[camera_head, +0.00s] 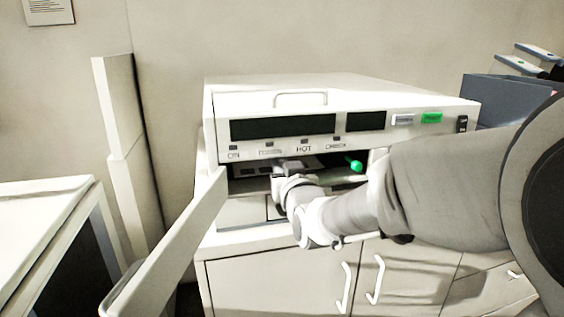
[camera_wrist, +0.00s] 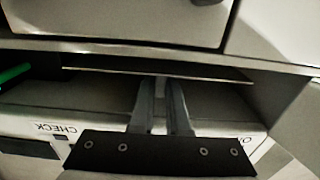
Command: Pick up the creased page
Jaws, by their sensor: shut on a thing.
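The creased page (camera_head: 306,162) lies flat inside the open slot of the white machine (camera_head: 340,95), a pale sheet with grey print. Most of it is shaded or hidden by the slot and my wrist. My gripper (camera_head: 279,172) reaches into the slot from the front and meets the page's near left part. In the wrist view, my gripper (camera_wrist: 160,80) has its two narrow fingers close together at a thin, flat edge seen nearly edge-on, which looks like the page (camera_wrist: 215,73). The fingers are shut on it; the exact contact is hard to see.
A green-tipped object (camera_head: 356,165) sits in the slot to the right of the page. An open door panel (camera_head: 175,245) swings out on the left. The slot is low, beneath the machine's front panel. A cabinet with handles (camera_head: 410,275) stands below.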

